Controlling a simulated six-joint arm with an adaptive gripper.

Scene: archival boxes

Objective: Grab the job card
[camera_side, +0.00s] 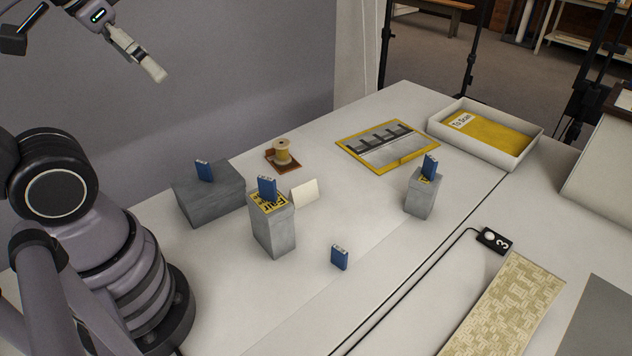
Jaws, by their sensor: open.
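A small cream card (305,191) stands tilted on the white table, just right of the tall grey box (273,230); it looks like the job card, but I cannot read any writing on it. My gripper (157,74) is at the top left, high above the table and far from the card. It is open, with nothing seen in it; one pale finger shows clearly and the other is hard to make out.
Blue blocks stand on the tall box, the wide grey box (210,195) and the small grey box (421,197); another blue block (340,257) is on the table. A thread spool (281,152), yellow-edged folder (388,146) and white tray (478,152) lie behind. A cable crosses the right side.

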